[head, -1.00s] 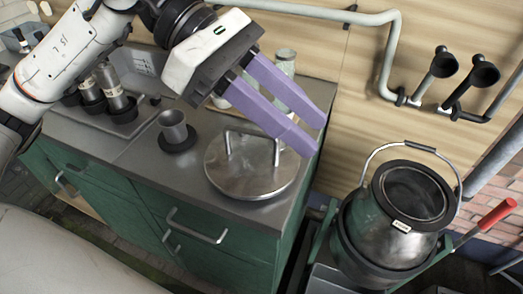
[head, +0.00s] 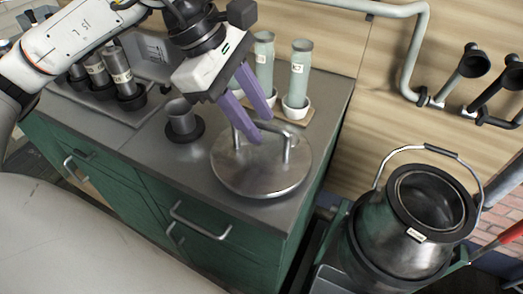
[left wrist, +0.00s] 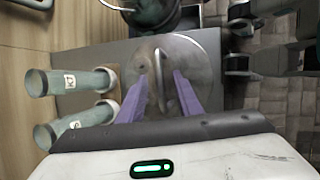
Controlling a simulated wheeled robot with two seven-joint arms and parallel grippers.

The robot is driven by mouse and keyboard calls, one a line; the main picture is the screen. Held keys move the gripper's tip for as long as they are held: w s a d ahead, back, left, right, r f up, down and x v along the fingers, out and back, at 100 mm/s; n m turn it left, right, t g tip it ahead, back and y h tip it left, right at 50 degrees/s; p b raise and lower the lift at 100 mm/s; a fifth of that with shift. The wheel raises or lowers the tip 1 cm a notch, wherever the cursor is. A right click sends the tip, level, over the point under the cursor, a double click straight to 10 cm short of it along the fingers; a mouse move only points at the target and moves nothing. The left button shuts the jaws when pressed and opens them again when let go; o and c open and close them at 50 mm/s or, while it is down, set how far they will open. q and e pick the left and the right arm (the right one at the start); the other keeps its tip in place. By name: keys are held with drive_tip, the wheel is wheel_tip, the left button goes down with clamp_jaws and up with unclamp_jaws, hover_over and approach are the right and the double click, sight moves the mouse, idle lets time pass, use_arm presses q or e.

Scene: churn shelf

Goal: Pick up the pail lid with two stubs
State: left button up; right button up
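The pail lid (head: 240,178) is a round steel disc with a raised bar handle (head: 287,148). It lies flat on the grey counter top. I cannot clearly make out two stubs on it. My left gripper (head: 262,126) has two purple fingers, which are apart and empty, and it hangs just above the lid at the handle. In the left wrist view the lid (left wrist: 205,70) lies beyond the fingers (left wrist: 160,82), and its handle (left wrist: 160,75) shows between them. I cannot tell whether they touch it. My right gripper is not in view.
A metal pail (head: 400,240) stands right, beyond the counter's edge.

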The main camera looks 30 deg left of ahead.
use_arm(q)
drive_tip(key=shift+x, duration=1.25)
drive_tip(key=shift+r, duration=0.1)
clamp_jaws()
drive_tip(key=shift+r, duration=0.1)
